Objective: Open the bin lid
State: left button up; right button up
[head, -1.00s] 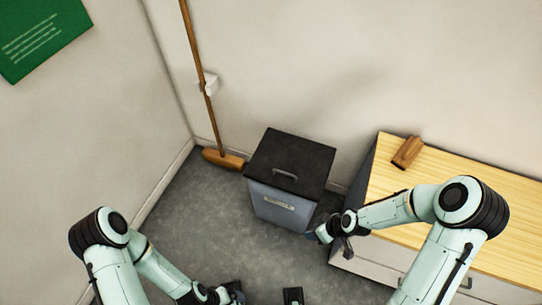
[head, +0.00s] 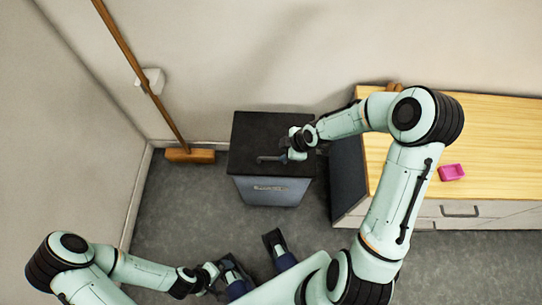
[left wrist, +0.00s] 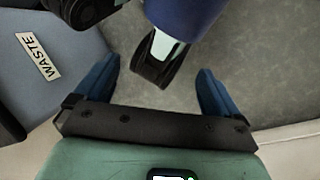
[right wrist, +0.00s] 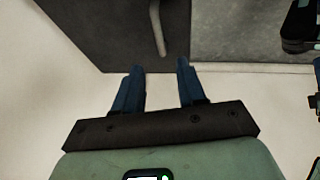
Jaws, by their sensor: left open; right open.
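The bin (head: 250,192) is grey-blue with a dark flat lid (head: 255,130), which is down on the bin. A bar handle (head: 267,159) stands on the lid; it also shows in the right wrist view (right wrist: 157,30). My right gripper (head: 285,156) is over the lid, close to the handle. It is open and empty, and in the right wrist view the handle is just ahead of the fingertips, in line with the gap. My left gripper (left wrist: 157,66) is open and empty, low in front of the bin; the bin's WASTE label (left wrist: 38,55) shows beside it.
A wooden-topped cabinet (head: 500,140) stands right of the bin, with a pink item (head: 451,172) and a partly hidden brown item on top. A broom (head: 150,95) leans in the corner at left. Walls stand behind and left. Grey floor (head: 180,210) is free left of the bin.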

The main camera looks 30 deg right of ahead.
aim_at(270, 158)
pick_arm(q)
jog(key=f+b, duration=0.1)
jog(key=w+f+b, duration=0.1)
jog(key=shift+w+f+b, duration=0.2)
jog(key=shift+f+b, duration=0.15)
pick_arm(e)
jog(key=x, duration=1)
jog(key=shift+w+f, duration=0.1)
jog(key=shift+f, duration=0.1)
grip_shut()
